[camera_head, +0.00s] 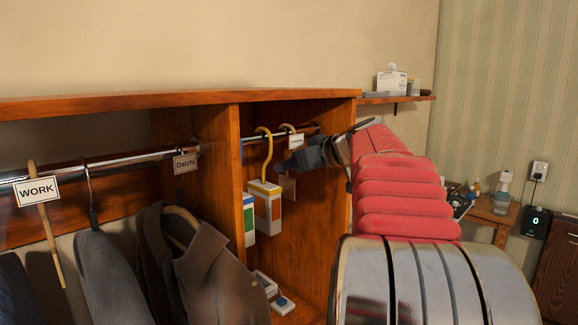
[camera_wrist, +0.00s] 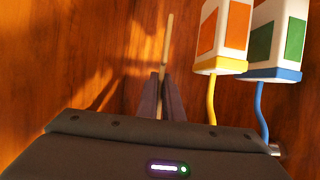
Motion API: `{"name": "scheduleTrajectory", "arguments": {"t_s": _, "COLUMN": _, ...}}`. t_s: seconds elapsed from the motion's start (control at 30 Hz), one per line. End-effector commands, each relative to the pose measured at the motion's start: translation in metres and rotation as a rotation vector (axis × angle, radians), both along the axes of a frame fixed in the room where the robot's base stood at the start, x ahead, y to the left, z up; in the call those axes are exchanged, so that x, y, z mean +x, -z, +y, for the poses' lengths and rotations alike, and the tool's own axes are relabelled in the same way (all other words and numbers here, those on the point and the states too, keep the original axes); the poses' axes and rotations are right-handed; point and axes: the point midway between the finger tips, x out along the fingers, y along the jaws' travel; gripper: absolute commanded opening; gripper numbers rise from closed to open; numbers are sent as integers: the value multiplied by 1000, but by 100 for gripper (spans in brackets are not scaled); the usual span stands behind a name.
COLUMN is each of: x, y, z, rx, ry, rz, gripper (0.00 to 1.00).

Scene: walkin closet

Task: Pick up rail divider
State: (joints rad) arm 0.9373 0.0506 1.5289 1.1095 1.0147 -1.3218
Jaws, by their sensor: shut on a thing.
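My gripper (camera_head: 287,163) reaches into the right-hand closet bay, just below the rail, beside a yellow-hooked white box. In the wrist view its two dark fingers (camera_wrist: 161,78) are shut on a thin pale wooden stick (camera_wrist: 167,45), which looks like part of a rail divider. A small white tag (camera_head: 296,141) shows just above the gripper; its text is too small to read. Another divider with a "WORK" tag (camera_head: 37,190) and a wooden stick hangs on the left rail. A "Daichi" tag (camera_head: 186,163) hangs farther right on that rail.
The yellow-hooked box (camera_head: 267,205) and a blue-hooked box (camera_wrist: 275,40) hang close beside the gripper. A wooden upright (camera_head: 213,165) separates the bays. Jackets (camera_head: 210,270) hang at left. Small boxes (camera_head: 283,303) lie low in the right bay. A side shelf (camera_head: 395,99) holds small items.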

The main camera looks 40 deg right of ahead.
Motion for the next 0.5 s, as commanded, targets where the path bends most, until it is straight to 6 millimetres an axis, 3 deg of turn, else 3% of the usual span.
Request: {"name": "scheduleTrajectory", "arguments": {"t_s": 0.5, "x": 0, "y": -32, "z": -1, "rx": -2, "ry": 0, "rz": 0, "gripper": 0}}
